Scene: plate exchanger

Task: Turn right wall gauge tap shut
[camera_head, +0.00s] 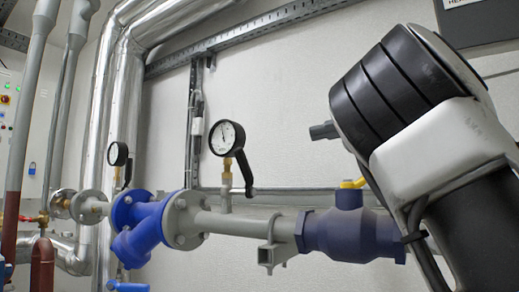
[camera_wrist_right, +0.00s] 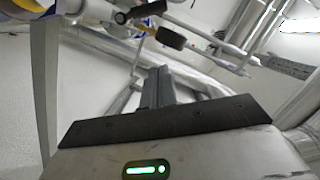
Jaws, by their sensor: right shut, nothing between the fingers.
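The right wall gauge (camera_head: 227,138) has a white round dial. It stands on a brass tap above the grey pipe. Its black lever (camera_head: 244,172) hangs down at a slant to the right of the brass stem. My right gripper (camera_head: 323,131) is in front of the wall, to the right of the gauge and clear of it, with its fingers shut and empty. In the right wrist view the shut fingers (camera_wrist_right: 156,87) point up the picture. My left gripper is not in view.
A second gauge (camera_head: 118,153) with a black lever is further left. A blue strainer (camera_head: 140,225) and a dark blue valve (camera_head: 347,230) with a yellow handle sit on the pipe below. Silver ducts stand at the left. The wall between the gauge and my gripper is bare.

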